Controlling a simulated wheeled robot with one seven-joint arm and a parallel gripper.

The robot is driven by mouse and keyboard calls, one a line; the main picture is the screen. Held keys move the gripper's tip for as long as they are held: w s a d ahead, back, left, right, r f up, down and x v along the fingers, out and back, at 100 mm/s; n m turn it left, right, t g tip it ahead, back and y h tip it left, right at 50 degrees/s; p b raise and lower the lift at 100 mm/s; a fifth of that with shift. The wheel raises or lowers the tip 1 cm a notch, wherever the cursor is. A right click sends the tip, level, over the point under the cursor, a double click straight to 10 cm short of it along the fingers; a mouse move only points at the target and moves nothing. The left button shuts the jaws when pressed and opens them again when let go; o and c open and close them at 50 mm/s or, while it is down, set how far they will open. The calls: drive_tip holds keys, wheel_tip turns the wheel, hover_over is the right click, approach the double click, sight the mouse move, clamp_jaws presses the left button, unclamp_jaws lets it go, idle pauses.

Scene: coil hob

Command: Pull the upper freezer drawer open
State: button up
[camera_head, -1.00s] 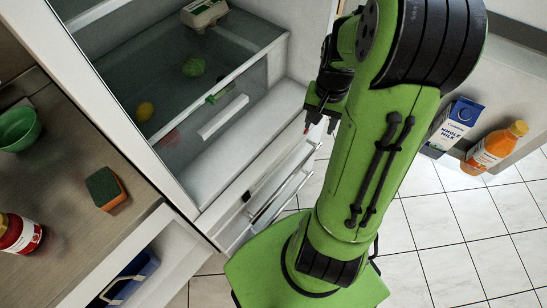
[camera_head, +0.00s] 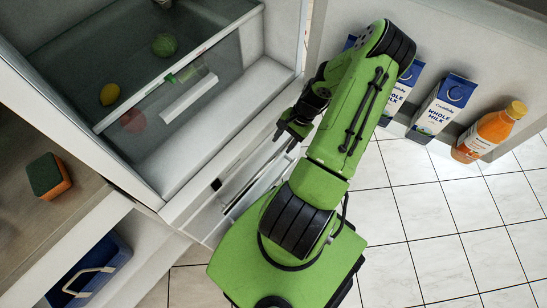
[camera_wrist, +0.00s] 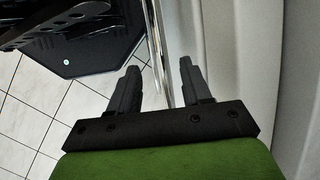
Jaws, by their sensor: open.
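The fridge-freezer stands at the left in the head view, with the white freezer drawer fronts (camera_head: 208,222) below its fridge compartment. A long pale bar handle (camera_head: 243,194) runs along the front of the upper freezer drawer, which looks shut. My gripper (camera_head: 287,132) is near the right end of this handle, partly hidden by its own wrist. In the wrist view my gripper (camera_wrist: 158,68) is open, and a thin shiny bar (camera_wrist: 154,45) runs through the gap between its fingers. It appears clear of both fingers; I cannot tell its exact depth.
The open fridge door holds milk cartons (camera_head: 441,107) and an orange juice bottle (camera_head: 490,131) at the right. A counter with a sponge (camera_head: 49,176) and a blue bin (camera_head: 90,270) below is at the left. Tiled floor (camera_head: 440,220) is free at the right.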

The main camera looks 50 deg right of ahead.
sight(273, 158)
drive_tip(key=b+x, duration=0.2)
drive_tip(key=x, duration=0.6)
drive_tip(key=shift+a+f+b, duration=0.15)
drive_tip(key=shift+f+b, duration=0.15)
drive_tip(key=shift+f, duration=0.1)
clamp_jaws()
